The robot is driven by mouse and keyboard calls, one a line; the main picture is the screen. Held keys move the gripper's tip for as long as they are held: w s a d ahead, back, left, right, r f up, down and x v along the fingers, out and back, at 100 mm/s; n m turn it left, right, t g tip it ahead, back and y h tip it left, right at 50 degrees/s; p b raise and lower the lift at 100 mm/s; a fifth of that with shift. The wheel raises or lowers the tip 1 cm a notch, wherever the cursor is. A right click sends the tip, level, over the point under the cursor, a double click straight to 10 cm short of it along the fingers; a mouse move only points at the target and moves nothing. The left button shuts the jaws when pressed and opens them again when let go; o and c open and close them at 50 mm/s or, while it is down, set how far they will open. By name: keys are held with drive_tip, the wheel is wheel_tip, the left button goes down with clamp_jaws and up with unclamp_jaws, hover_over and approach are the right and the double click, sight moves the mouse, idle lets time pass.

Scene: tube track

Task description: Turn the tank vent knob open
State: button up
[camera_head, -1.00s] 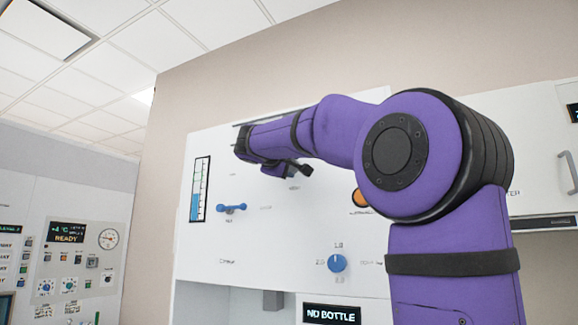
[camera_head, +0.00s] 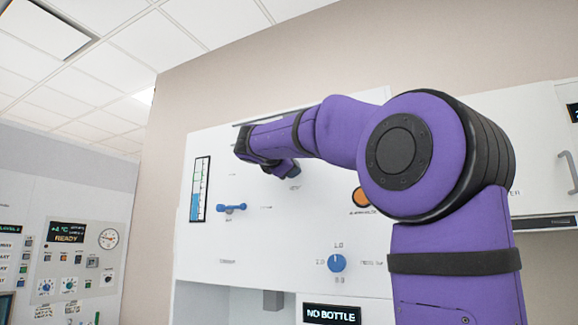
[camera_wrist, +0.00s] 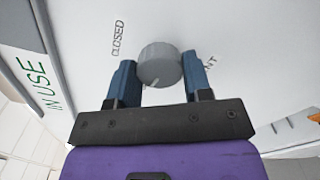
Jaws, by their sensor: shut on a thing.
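The vent knob (camera_wrist: 158,58) is a round grey knob on the white panel. It stands between the two blue fingers of my gripper (camera_wrist: 160,70) in the wrist view, and the gripper is shut on it. The word CLOSED is printed to the knob's upper left. A label ending in "NT" is partly hidden behind the right finger. In the head view my forearm and wrist reach to the upper panel and hide the knob.
The white panel (camera_head: 205,250) carries a blue level gauge (camera_head: 200,190), a blue lever handle (camera_head: 231,208), a blue dial (camera_head: 337,263) and an orange button (camera_head: 362,196). A "NO BOTTLE" display (camera_head: 332,314) sits below. A control panel (camera_head: 75,265) stands at the left.

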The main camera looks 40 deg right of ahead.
drive_tip(key=shift+f+n, duration=0.1)
drive_tip(key=shift+n, duration=0.5)
drive_tip(key=o, duration=0.9)
drive_tip(key=shift+a, duration=0.1)
drive_tip(key=v, duration=1)
drive_tip(key=shift+s+a, duration=0.15)
drive_tip(key=shift+a, duration=0.15)
